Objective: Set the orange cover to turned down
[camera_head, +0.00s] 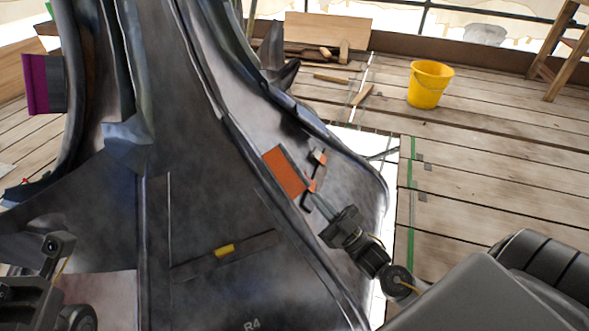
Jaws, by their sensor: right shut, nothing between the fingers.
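The orange cover (285,171) is a flat rectangular piece on the dark metal spire, right of the picture's middle. My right gripper (313,196) reaches in from the lower right. Its fingertips are shut and empty, close to the cover's lower right edge; I cannot tell whether they touch it. Small orange and dark parts (318,157) show just right of the cover. Part of my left gripper (52,250) shows at the lower left, far from the cover, and its finger opening is not clear.
A purple panel (38,84) is at the far left. The planks at right are mostly clear.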

